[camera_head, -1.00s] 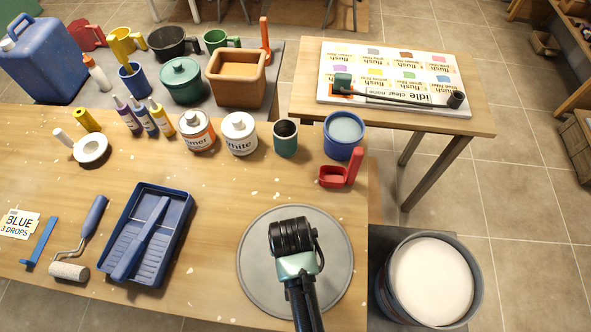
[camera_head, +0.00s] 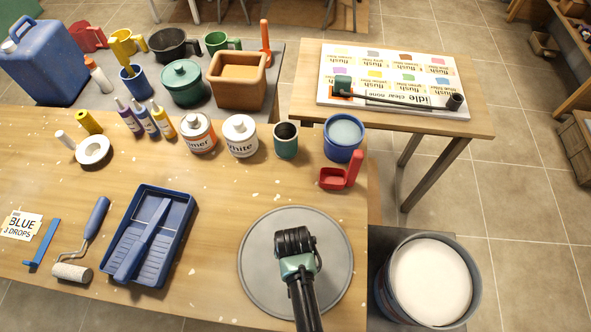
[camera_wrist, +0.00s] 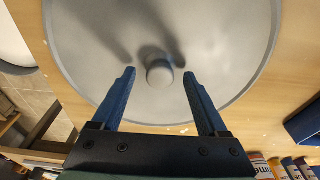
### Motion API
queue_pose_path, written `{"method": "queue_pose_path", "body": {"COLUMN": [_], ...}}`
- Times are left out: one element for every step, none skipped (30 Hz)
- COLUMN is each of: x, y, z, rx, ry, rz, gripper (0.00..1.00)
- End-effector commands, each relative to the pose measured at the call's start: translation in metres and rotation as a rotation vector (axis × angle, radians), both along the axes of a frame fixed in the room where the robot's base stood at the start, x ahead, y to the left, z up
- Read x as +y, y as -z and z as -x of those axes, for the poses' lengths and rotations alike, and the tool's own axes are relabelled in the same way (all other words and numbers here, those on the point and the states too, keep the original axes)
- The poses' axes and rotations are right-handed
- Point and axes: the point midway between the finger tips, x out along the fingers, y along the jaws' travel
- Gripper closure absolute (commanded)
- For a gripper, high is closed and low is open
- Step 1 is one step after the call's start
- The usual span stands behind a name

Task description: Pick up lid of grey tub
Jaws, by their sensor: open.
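The grey lid (camera_head: 258,275) lies flat on the wooden table near its front right corner. In the wrist view, the lid (camera_wrist: 220,40) is a broad grey disc with a raised rim and a round knob (camera_wrist: 159,74) at its middle. My gripper (camera_wrist: 159,82) is open and empty above the lid, with one blue finger on each side of the knob and a gap to both. In the head view, my arm and wrist (camera_head: 296,255) cover the knob and the fingers. The grey tub (camera_head: 431,285) stands right of the table, uncovered, with white contents.
A red scoop (camera_head: 335,180) and a blue-sided pot (camera_head: 343,137) stand behind the lid. A blue paint tray (camera_head: 150,235) lies to its left, with bare table between. Several bottles and tins stand further back. A side table (camera_head: 390,125) is at back right.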

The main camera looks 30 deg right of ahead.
Motion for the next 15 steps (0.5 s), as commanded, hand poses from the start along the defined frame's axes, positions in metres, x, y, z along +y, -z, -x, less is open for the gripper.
{"method": "queue_pose_path", "body": {"x": [0.0, 0.0001, 0.0001, 0.0001, 0.0001, 0.0001, 0.0003, 0.0002, 0.0002, 0.0003, 0.0003, 0.0002, 0.0003, 0.0003, 0.0003], "y": [-0.0001, -0.0001, -0.0002, -0.0002, -0.0002, -0.0002, -0.0002, -0.0002, -0.0002, -0.0002, -0.0003, -0.0002, -0.0002, -0.0002, -0.0002], "z": [0.0, 0.0001, 0.0001, 0.0001, 0.0002, 0.0002, 0.0002, 0.0003, 0.0003, 0.0002, 0.0002, 0.0004, 0.0003, 0.0003, 0.0003], "rx": [0.0, 0.0, 0.0, 0.0, 0.0, 0.0, 0.001, 0.001, 0.001, 0.001, 0.001, 0.001, 0.001, 0.001, 0.001], "ry": [0.0, 0.0, 0.0, 0.0, 0.0, 0.0, 0.0, 0.0, 0.0, 0.0, 0.0, 0.0, 0.0, 0.0, 0.0], "rz": [0.0, 0.0, 0.0, 0.0, 0.0, 0.0, -0.001, -0.001, -0.001, -0.001, -0.001, -0.001, -0.001, -0.001, -0.001], "gripper": [0.23, 0.27, 0.34, 0.4, 0.45, 0.52, 0.58, 0.63, 0.7, 0.76, 0.81, 0.88, 0.94, 0.99, 1.0]}}
